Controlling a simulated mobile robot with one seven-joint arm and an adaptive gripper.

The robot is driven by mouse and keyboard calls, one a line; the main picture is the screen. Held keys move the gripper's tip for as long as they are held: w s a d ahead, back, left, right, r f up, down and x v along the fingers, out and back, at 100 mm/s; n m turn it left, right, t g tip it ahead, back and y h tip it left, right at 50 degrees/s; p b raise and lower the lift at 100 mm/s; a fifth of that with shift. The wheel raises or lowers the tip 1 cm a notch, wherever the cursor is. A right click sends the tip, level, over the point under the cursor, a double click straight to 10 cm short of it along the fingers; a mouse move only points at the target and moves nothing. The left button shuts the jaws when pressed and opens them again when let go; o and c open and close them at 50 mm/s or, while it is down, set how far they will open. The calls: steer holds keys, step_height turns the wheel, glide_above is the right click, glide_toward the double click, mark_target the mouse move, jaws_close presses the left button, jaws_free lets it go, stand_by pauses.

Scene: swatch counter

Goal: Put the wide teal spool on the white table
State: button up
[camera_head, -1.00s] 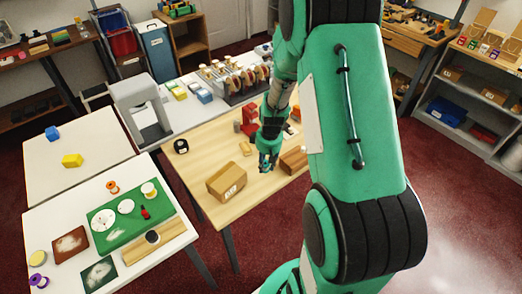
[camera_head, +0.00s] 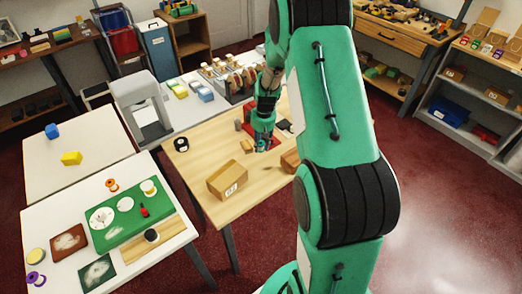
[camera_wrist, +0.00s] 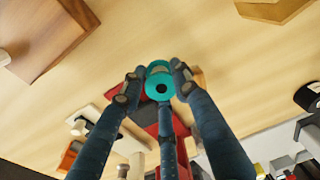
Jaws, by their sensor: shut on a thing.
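The teal spool (camera_wrist: 159,87) is a round teal piece with a dark central hole. It sits between the fingertips of my gripper (camera_wrist: 158,78), which is shut on it, over the wooden table (camera_head: 210,160). In the head view my gripper (camera_head: 263,144) is above the right part of that table; the spool is too small there to tell clearly. A white table (camera_head: 95,155) at the left carries a blue block and a yellow block. Another white surface (camera_head: 55,217) in front of it carries a green mat and several small items.
A cardboard box (camera_head: 227,181) and a black roll (camera_head: 181,144) stand on the wooden table. A grey machine (camera_head: 143,105) stands behind the white table. A red object (camera_wrist: 170,126) is below my gripper. An orange spool (camera_head: 112,184) and a purple spool (camera_head: 36,279) lie at the left front.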

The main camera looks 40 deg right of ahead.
mark_target(261, 149)
steer(key=shift+f+b, duration=0.5)
steer(key=shift+f, duration=1.3)
steer(key=o, duration=1)
steer(key=shift+f, duration=0.1)
steer(key=r+p, duration=0.1)
steer(key=r, duration=0.7)
steer(key=s+r+p, duration=0.1)
steer(key=r, duration=0.3)
steer(key=shift+d+r+p, duration=0.1)
steer(key=shift+d+p, duration=0.05)
steer(key=shift+p, duration=0.2)
steer(key=shift+w, duration=0.1)
